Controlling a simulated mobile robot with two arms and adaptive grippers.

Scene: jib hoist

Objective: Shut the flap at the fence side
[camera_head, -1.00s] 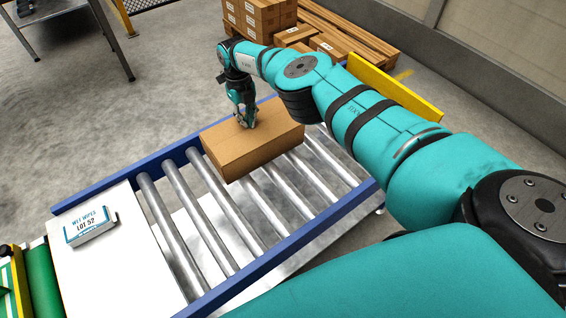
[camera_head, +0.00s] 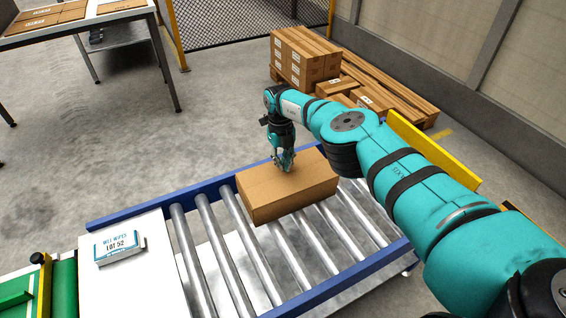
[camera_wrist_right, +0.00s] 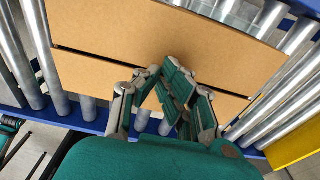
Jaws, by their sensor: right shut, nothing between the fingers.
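A brown cardboard box (camera_head: 292,196) sits on the roller conveyor (camera_head: 250,240). Its top looks flat in the head view, and I see no flap standing up. The wrist view shows the box top (camera_wrist_right: 150,35) as a wide brown panel, with a dark slit between it and a narrower brown strip (camera_wrist_right: 85,75). My right gripper (camera_head: 284,166) points down at the far part of the box top. It is shut and empty; its fingertips also show over the panel in the wrist view (camera_wrist_right: 168,75). I cannot tell whether they touch the cardboard. My left gripper is out of view.
A mesh fence (camera_head: 240,22) stands at the back. Stacked boxes (camera_head: 304,58) on a pallet are behind the conveyor. A yellow bar (camera_head: 430,148) is right of the box. A table (camera_head: 75,22) is far left.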

